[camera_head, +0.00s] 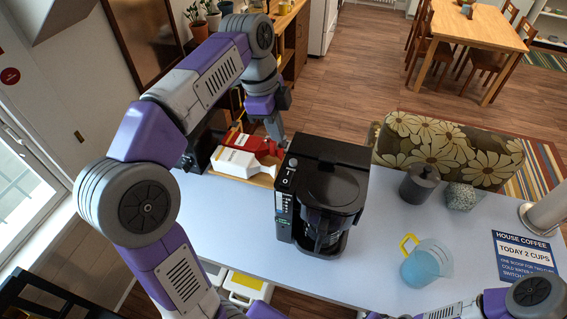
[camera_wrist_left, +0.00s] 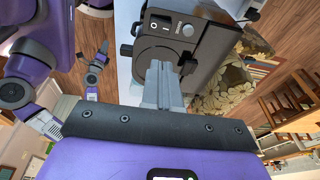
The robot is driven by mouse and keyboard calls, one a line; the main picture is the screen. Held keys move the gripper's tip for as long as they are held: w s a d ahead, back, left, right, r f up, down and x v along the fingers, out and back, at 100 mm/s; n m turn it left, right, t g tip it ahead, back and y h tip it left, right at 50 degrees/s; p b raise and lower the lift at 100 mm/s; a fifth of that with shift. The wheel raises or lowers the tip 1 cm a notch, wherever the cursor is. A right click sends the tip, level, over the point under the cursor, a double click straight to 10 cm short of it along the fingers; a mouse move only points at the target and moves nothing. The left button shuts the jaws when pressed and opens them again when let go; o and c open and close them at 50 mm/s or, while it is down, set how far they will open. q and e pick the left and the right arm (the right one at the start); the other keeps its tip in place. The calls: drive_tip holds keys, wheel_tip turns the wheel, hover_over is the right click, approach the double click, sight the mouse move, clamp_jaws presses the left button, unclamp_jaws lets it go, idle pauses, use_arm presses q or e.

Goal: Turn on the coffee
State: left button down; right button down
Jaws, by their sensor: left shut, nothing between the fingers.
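The black coffee maker (camera_head: 322,180) stands on the white table, its glass carafe in its front. Its control side carries a round grey knob (camera_head: 293,162) and I/O markings (camera_head: 290,172). In the wrist view the coffee maker (camera_wrist_left: 208,45) shows from above, with its switch (camera_wrist_left: 160,23) and knob (camera_wrist_left: 187,30). My left gripper (camera_head: 280,141) is at the machine's rear left top corner in the head view. It is shut and empty, its fingers (camera_wrist_left: 160,68) over the machine's edge in the wrist view; contact cannot be told. My right gripper cannot be made out clearly.
A wooden tray (camera_head: 262,180) with a white carton (camera_head: 237,162) and a red item (camera_head: 255,144) lies left of the machine. A blue pitcher (camera_head: 425,262), a dark grinder (camera_head: 419,184) and a sign (camera_head: 524,258) stand or lie right. The table front is clear.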

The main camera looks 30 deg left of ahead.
use_arm(q)
drive_tip(key=shift+w+a+r+h+b, duration=0.15)
drive_tip(key=shift+a+h+b, duration=0.05)
drive_tip(key=shift+a+h, duration=0.1)
drive_tip(key=shift+w+a+r+h+b, duration=0.15)
drive_tip(key=shift+a+h, duration=0.05)
drive_tip(key=shift+a, duration=0.1)
drive_tip(key=shift+f, duration=0.1)
drive_tip(key=b, duration=0.2)
approach(291, 172)
drive_tip(key=x, duration=0.5)
drive_tip(key=shift+s+d, duration=0.15)
drive_tip(key=shift+f, duration=0.55)
